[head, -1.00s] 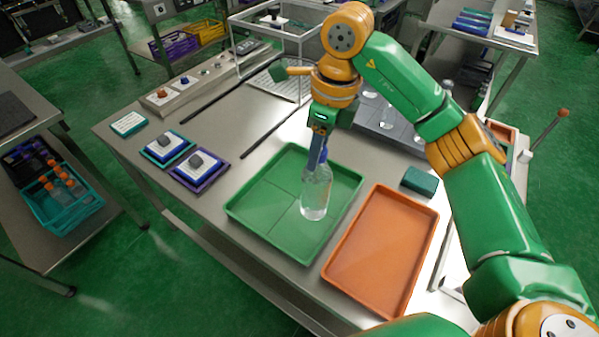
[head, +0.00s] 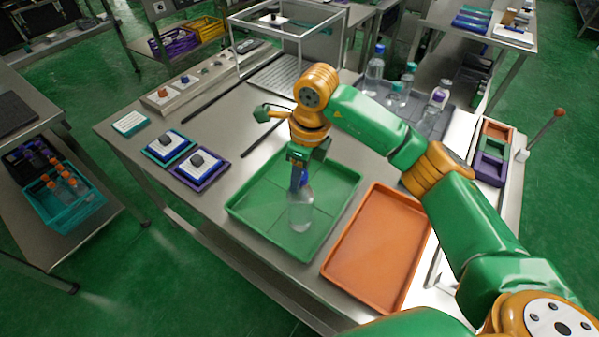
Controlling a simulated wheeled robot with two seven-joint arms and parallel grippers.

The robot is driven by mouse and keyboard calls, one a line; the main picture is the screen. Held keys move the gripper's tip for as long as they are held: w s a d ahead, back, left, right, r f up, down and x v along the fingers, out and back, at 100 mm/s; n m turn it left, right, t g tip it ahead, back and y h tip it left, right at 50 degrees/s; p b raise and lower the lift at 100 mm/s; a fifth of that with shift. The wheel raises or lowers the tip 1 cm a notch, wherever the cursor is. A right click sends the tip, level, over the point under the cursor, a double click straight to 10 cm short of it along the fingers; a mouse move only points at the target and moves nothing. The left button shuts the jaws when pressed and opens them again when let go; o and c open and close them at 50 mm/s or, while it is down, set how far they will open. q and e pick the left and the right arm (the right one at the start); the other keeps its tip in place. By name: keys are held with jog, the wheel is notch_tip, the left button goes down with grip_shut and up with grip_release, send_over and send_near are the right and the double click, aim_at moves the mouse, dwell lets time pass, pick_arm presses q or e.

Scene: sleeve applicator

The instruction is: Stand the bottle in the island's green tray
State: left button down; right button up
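The clear bottle (head: 301,212) is upright within the outline of the green tray (head: 258,196), near its middle. My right gripper (head: 300,184) points down and is shut on the top of the bottle, where a bit of blue shows. The fingers partly hide the bottle's neck. The bottle's base looks at or very close to the tray floor; I cannot tell whether it touches. My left gripper is not in view.
An orange tray (head: 376,252), empty, lies right of the green tray. Switch blocks (head: 197,167) sit at the left, and a framed enclosure (head: 291,40) stands behind.

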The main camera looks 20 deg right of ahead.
jog(key=o, duration=0.4)
jog(key=shift+c, duration=0.2)
jog(key=shift+r, duration=0.25)
jog(key=r, duration=0.3)
jog(key=r+b, duration=0.1)
jog(key=r, duration=0.1)
jog(key=shift+s+d, duration=0.15)
jog(key=shift+d, duration=0.1)
notch_tip(320, 180, up, 7)
jog(key=shift+s+d+p, duration=0.3)
jog(key=shift+s+p, duration=0.1)
jog(key=shift+p, duration=0.05)
jog(key=shift+f, duration=0.15)
